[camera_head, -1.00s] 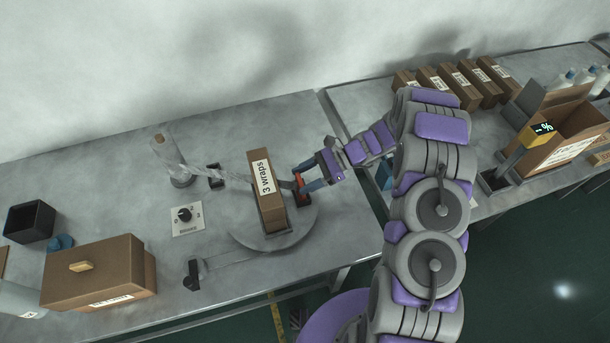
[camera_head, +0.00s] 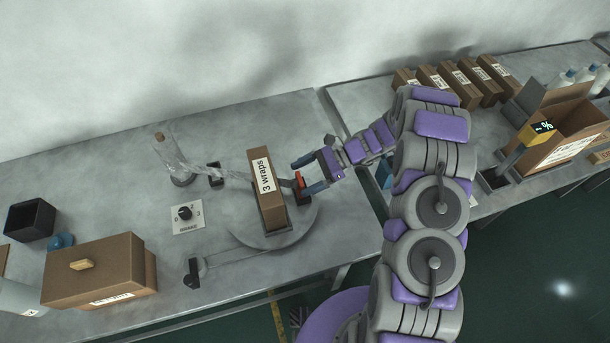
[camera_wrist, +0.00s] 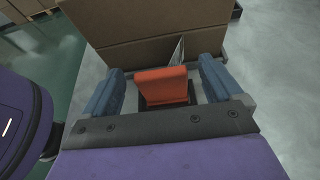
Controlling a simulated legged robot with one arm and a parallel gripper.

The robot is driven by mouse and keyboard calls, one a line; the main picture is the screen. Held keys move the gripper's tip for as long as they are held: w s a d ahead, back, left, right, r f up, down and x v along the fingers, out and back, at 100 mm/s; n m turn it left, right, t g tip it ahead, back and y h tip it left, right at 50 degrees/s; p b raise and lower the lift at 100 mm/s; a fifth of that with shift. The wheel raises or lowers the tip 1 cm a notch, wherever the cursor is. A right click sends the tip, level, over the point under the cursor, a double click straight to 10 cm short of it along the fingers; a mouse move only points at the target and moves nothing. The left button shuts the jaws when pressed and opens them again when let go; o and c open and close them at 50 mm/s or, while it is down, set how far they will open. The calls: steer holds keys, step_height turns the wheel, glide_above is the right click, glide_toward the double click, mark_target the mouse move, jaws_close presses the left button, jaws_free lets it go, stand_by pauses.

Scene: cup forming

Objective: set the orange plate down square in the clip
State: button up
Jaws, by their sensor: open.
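The orange plate (camera_wrist: 163,86) stands between my open fingers in the wrist view, with clear gaps on both sides. In the head view the orange plate (camera_head: 299,180) is small and sits beside the carton at the turntable's right side. A dark clip-like holder (camera_wrist: 166,106) is under the plate; how the plate seats in it is partly hidden. My gripper (camera_head: 305,175) is open, with its blue fingertips either side of the plate; it also shows in the wrist view (camera_wrist: 164,88). It does not touch the plate.
A tall carton marked "3 wraps" (camera_head: 263,190) stands on the round turntable (camera_head: 302,238) just beyond the plate. Clear film runs from a roll (camera_head: 172,163) to the carton. A dial panel (camera_head: 188,216) and a brown box (camera_head: 97,273) lie left.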

steer(key=s+d+r+p, duration=0.1)
steer(key=s+d+r, duration=0.1)
steer(key=s, duration=0.5)
steer(key=s+d+r+p, duration=0.1)
steer(key=s+d+r, duration=0.1)
steer(key=s, duration=0.6)
steer(key=shift+s+r+p, duration=0.2)
steer(key=shift+r+p, duration=0.1)
steer(key=shift+r, duration=0.15)
steer(key=s+r+n+g+h, duration=0.2)
steer(key=s+r+n+h, duration=0.35)
steer(key=r+n, duration=0.4)
steer(key=s+d+r+n+t+h, duration=0.4)
steer(key=s+d+r+h, duration=0.3)
steer(key=s+r, duration=0.4)
steer(key=shift+s+d+n+b, duration=0.35)
steer(key=shift+d+n+b, duration=0.1)
steer(key=shift+d+n, duration=0.3)
steer(key=shift+r+h, duration=0.1)
steer(key=shift+h, duration=0.15)
